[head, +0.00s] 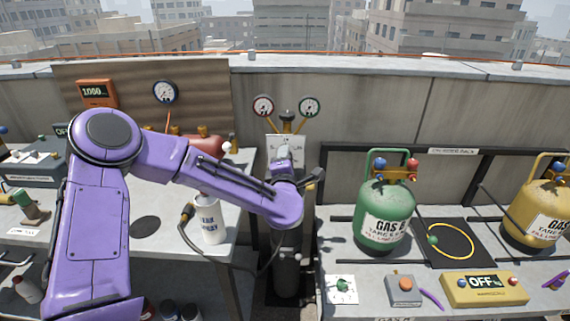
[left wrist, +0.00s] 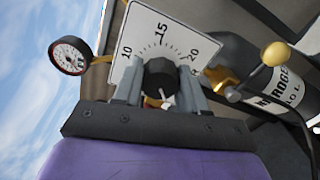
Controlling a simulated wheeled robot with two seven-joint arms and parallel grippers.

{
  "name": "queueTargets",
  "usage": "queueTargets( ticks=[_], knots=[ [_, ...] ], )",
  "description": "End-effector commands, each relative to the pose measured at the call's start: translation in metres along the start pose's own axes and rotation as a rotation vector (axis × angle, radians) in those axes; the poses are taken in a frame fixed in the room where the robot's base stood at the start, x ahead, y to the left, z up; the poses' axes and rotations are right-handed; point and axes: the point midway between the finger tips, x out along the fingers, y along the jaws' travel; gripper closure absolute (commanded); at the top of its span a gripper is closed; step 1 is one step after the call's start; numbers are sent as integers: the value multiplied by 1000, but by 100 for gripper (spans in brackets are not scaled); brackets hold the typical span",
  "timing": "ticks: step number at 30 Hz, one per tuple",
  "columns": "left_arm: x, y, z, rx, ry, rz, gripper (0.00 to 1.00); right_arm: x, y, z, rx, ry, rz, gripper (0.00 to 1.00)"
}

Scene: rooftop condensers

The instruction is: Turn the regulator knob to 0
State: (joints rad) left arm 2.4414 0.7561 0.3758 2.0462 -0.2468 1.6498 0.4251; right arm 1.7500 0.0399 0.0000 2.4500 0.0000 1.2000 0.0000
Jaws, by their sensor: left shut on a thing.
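The black regulator knob (left wrist: 160,82) sits in front of a white scale card (left wrist: 178,28) in the left wrist view, with 10, 15 and 20 readable. A small pale mark shows near the knob's lower edge; I cannot tell which number it points at. My left gripper (left wrist: 160,86) has one grey finger on each side of the knob and is shut on it. In the head view the left gripper (head: 286,160) is in front of the scale card (head: 283,147), and my arm hides the knob. The 0 on the card is not visible. My right gripper is not in view.
The gas cylinder (head: 288,268) stands between two benches. Two gauges (head: 263,106) (head: 309,106) sit above the regulator. A labelled cup (head: 212,222) is on the left bench; a green tank (head: 384,218) and yellow scale (head: 486,290) are on the right bench.

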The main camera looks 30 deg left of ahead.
Motion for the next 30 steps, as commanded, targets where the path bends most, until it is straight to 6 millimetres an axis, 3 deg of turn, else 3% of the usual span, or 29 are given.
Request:
queueTargets(
  ticks=[17,18,20,30],
  knots=[
    [-1,-1,1,-34,-3,-4,89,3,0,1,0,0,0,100],
    [-1,-1,1,-34,-3,-4,55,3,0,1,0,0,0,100],
    [-1,-1,0,-34,-2,-4,36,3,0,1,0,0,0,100],
    [-4,0,0,-35,-1,-1,33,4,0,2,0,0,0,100]
  ],
)
